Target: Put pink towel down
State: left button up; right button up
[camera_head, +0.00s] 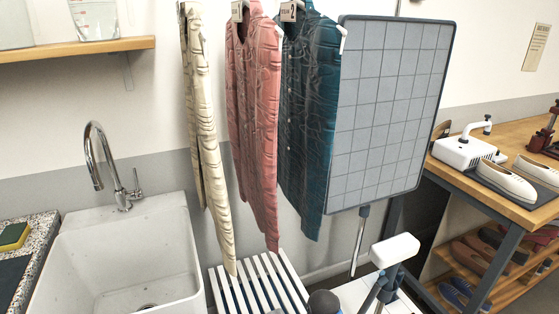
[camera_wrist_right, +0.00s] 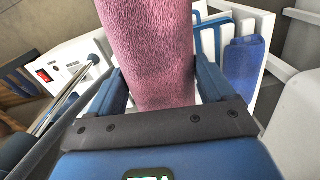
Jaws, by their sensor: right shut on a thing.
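In the right wrist view, the pink towel (camera_wrist_right: 150,45) hangs between the two blue fingers of my right gripper (camera_wrist_right: 166,88). The gripper is shut on it. The towel reaches up out of the top of that view, and its far end is hidden. I cannot make out the towel in the head view. My left gripper is in neither view.
A blue towel (camera_wrist_right: 243,65) lies by a white rack in the wrist view. The head view shows a sink (camera_head: 120,250), a white slatted rack (camera_head: 258,285), hanging shirts (camera_head: 255,110), a grid panel (camera_head: 385,110) and a workbench (camera_head: 480,190) with shoes.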

notch_tip(320, 180, up, 7)
jog(key=p, duration=0.5)
jog(key=shift+s+f+p, duration=0.15)
jog(key=shift+f+p, duration=0.05)
jog(key=shift+p, duration=0.15)
jog(key=shift+s+r+n, duration=0.1)
jog(key=shift+r+n, duration=0.05)
jog(key=shift+n, duration=0.35)
jog(key=shift+d+r+n, duration=0.2)
jog(key=shift+n, duration=0.3)
jog(key=w+d+r, duration=0.1)
jog(key=d+r, duration=0.2)
jog(key=d, duration=0.8)
jog(key=shift+w+r+n, duration=0.2)
jog(key=shift+w+n, duration=0.05)
jog(key=shift+n, duration=0.05)
